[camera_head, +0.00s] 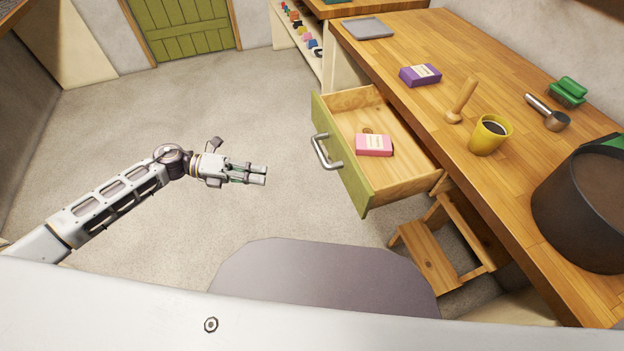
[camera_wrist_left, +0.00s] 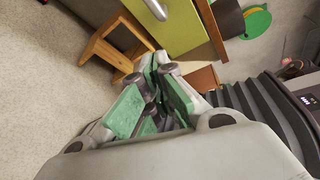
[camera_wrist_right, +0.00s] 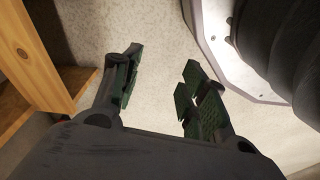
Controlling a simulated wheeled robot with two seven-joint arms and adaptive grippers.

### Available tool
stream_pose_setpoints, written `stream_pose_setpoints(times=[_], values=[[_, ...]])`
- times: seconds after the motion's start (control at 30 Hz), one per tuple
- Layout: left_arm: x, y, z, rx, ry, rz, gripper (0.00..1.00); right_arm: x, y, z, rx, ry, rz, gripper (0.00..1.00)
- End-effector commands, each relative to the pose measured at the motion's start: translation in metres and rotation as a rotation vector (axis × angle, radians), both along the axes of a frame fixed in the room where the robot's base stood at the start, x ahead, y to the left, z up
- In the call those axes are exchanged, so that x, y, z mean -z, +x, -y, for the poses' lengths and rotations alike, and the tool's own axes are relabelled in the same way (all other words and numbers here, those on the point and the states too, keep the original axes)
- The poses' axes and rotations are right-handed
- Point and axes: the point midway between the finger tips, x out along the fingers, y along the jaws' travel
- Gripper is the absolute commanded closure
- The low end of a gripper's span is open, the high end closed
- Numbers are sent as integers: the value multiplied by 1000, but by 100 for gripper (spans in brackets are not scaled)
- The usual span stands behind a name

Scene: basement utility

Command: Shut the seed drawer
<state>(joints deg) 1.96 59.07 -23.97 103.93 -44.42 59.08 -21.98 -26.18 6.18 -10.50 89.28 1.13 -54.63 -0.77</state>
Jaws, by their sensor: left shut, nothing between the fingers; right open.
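The seed drawer (camera_head: 385,178) stands pulled out from under the wooden workbench, with a green front (camera_head: 341,158) and a metal bar handle (camera_head: 325,151). A pink packet (camera_head: 374,145) lies inside it, with a small brown round thing behind. My left gripper (camera_head: 264,175) is shut and empty, left of the drawer front and apart from the handle. In the left wrist view, its fingers (camera_wrist_left: 152,98) are together, and the green front (camera_wrist_left: 182,25) and part of the handle (camera_wrist_left: 156,8) show beyond. My right gripper (camera_wrist_right: 158,88) is open and empty over the floor; it is hidden in the head view.
A wooden step stool (camera_head: 430,255) stands below the drawer. The workbench top (camera_head: 440,105) holds a purple packet (camera_head: 420,75), a wooden dibber (camera_head: 461,100), a yellow mug (camera_head: 490,134), a scoop, a green brush and a large dark pot (camera_head: 585,215). The floor left of the drawer is clear.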

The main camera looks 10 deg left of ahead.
Motion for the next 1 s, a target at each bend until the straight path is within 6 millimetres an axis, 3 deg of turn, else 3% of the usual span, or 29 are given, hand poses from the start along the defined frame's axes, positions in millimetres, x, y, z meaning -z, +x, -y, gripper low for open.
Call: stream_pose_setpoints(times=[0.3, 0.6, 1.0], values=[[15, -13, 15, -21, -161, -122, 100, -42, 19, -17, -2, 24, 6, 57], [22, -18, 21, -44, -272, -212, 100, -78, 25, -25, -4, 40, 5, 57], [20, -18, 22, -49, -290, -227, 100, -86, 25, -27, -4, 41, 3, 57]])
